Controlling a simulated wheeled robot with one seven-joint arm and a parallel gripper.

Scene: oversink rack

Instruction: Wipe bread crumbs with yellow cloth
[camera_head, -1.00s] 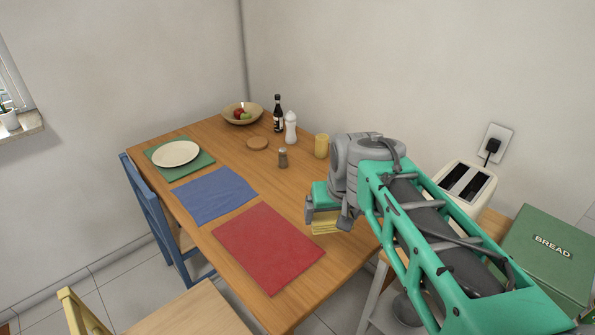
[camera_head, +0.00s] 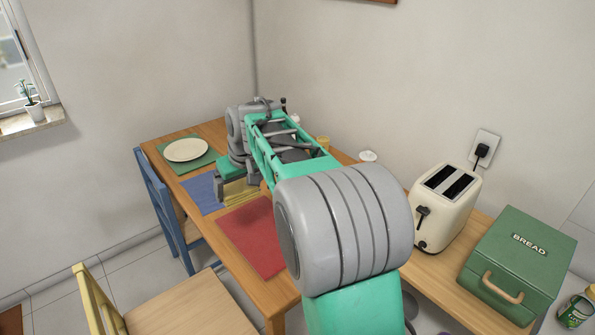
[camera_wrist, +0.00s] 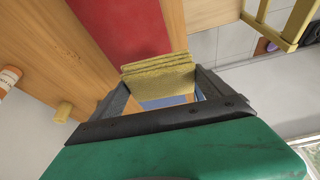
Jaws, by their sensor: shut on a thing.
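My gripper (camera_head: 236,190) is shut on the yellow cloth (camera_head: 243,192), above the table near the blue placemat (camera_head: 203,192) and the red placemat (camera_head: 252,237). In the wrist view, the folded cloth (camera_wrist: 160,78) sits between the two fingers of my gripper (camera_wrist: 162,92), with a patch of blue showing below it and the red placemat (camera_wrist: 125,28) beyond. I cannot tell whether the cloth touches the table. No bread crumbs can be made out; my arm hides part of the tabletop.
A white plate (camera_head: 186,150) lies on a green placemat (camera_head: 167,158). A yellow cup (camera_head: 323,142) stands behind my arm. A toaster (camera_head: 447,205) and green bread box (camera_head: 520,262) stand at right. Blue (camera_head: 160,200) and yellow (camera_head: 98,300) chairs flank the table.

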